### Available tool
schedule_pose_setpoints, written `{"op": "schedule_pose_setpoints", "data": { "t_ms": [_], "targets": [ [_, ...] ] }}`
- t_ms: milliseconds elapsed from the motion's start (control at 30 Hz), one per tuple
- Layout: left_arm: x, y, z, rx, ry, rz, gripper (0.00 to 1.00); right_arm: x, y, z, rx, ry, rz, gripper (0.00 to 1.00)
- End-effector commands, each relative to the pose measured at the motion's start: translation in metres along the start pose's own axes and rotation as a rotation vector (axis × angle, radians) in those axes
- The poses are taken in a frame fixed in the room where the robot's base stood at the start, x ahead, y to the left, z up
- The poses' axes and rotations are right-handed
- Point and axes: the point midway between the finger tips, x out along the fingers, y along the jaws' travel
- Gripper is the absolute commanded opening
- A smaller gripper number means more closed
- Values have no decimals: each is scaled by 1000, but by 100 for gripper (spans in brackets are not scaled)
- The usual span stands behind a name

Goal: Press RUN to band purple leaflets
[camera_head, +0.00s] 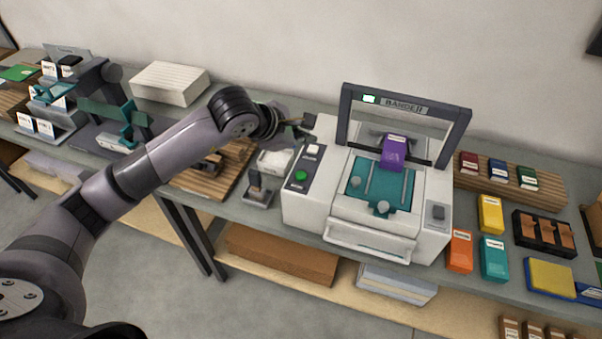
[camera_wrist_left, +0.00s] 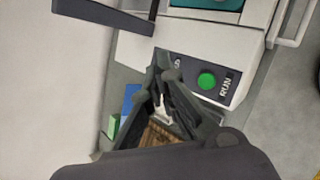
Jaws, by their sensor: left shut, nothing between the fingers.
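The white bander (camera_head: 325,206) stands on the table with a dark arch marked BANDER. A green button (camera_head: 301,176) sits on the dark panel at its left side. In the left wrist view the green button (camera_wrist_left: 207,81) is beside the word RUN. The purple leaflets (camera_head: 393,153) are under the arch, at the back of the teal bed (camera_head: 380,187). My left gripper (camera_head: 306,122) is shut and empty, above and behind the panel, apart from the button. In the left wrist view its fingertips (camera_wrist_left: 163,72) are left of the button. My right gripper is not in view.
A small dark stand (camera_head: 259,190) and a wooden slatted tray (camera_head: 215,174) are left of the bander. Orange (camera_head: 460,251), teal (camera_head: 494,259) and yellow (camera_head: 490,214) packs lie to its right. A white paper stack (camera_head: 170,82) is at the back left.

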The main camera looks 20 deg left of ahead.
Motion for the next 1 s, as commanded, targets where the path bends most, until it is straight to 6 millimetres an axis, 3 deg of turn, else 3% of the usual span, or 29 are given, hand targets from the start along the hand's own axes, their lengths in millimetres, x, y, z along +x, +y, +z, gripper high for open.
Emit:
{"op": "schedule_pose_setpoints", "data": {
  "t_ms": [267, 667, 800, 1000],
  "targets": [
    [6, -5, -4, -2, 0, -2, 0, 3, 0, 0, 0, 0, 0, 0],
    [42, -32, -30, -2, -1, -4, 0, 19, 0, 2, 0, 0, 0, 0],
    [57, -42, -40, -1, -3, -1, 0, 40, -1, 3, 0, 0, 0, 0],
    [62, -46, -44, -1, -3, -1, 0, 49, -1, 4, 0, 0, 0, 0]
  ]
}}
